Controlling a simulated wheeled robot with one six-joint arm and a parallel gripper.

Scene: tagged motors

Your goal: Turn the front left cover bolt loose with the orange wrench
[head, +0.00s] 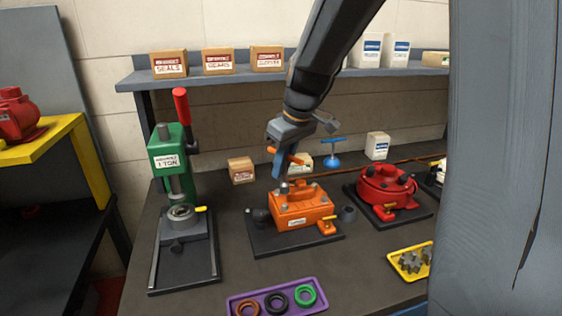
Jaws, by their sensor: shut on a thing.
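The orange motor (300,198) sits on a dark base plate on the bench, with several grey bolts on its top cover. One front cover bolt (285,208) shows near the left of the cover; which one is the front left is hard to tell at this size. My gripper (277,170) is above the left part of the motor, pointing down, shut on the orange wrench (296,158). The wrench's orange bar sticks out to the right of the blue finger. Its lower end is mostly hidden by the finger, so I cannot tell whether it touches a bolt.
A blue T-handled tool (332,150) stands behind the motor. A green press (172,155) with a red lever stands left, a red motor (383,185) right. A purple tray (235,300) of rings and a yellow tray (395,265) of gears lie in front. A shelf (215,77) runs behind.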

